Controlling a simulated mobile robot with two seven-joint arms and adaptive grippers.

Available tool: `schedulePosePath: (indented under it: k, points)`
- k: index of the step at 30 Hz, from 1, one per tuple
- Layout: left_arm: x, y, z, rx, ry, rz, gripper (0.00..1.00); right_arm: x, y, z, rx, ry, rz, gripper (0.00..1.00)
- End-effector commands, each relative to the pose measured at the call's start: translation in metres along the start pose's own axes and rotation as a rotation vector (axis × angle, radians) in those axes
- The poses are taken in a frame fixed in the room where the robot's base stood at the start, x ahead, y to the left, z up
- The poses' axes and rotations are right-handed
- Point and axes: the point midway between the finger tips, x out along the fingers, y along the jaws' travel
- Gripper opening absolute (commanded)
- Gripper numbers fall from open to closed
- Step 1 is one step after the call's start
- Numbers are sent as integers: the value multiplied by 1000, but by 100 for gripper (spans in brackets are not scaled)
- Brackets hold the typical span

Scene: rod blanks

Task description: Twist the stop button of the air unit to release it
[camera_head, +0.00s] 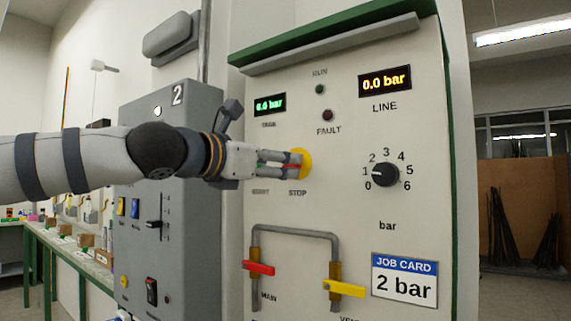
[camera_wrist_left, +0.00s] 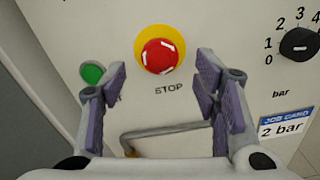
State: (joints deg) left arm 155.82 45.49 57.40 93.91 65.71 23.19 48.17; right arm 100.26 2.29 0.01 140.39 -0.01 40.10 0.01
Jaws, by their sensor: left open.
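The stop button is a red round knob with white marks on a yellow disc, on the cream front panel of the air unit (camera_head: 341,150). In the left wrist view the red knob (camera_wrist_left: 159,57) shows whole on its yellow disc (camera_wrist_left: 171,31), above the word STOP. In the head view my left gripper (camera_head: 298,165) is in front of the yellow disc (camera_head: 306,162) and hides most of the knob. Its fingers are open. In the left wrist view the knob lies ahead, between the spread fingers (camera_wrist_left: 160,80); I cannot tell whether they touch it. My right gripper is out of view.
A green start button (camera_wrist_left: 92,73) is close to the left finger. A dial (camera_head: 384,173), a red-handled valve (camera_head: 259,268), a yellow-handled valve (camera_head: 344,289) and a job card (camera_head: 404,279) are on the panel. A grey cabinet (camera_head: 185,240) stands behind my left arm.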

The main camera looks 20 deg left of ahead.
Motion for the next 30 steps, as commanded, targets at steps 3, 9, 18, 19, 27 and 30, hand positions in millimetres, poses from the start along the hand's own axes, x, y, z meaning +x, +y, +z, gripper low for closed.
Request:
schedulePosePath:
  k: [3,9,18,19,27,30]
  points:
    - [23,-1,-2,0,3,-1,56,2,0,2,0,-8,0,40]
    - [36,0,-1,1,1,0,56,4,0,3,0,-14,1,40]
    - [35,0,0,2,0,1,33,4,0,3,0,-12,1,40]
    - [35,0,0,2,0,1,26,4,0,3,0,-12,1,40]
    - [35,0,0,6,0,0,8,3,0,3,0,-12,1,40]
    - [35,0,0,25,-1,0,8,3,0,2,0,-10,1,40]
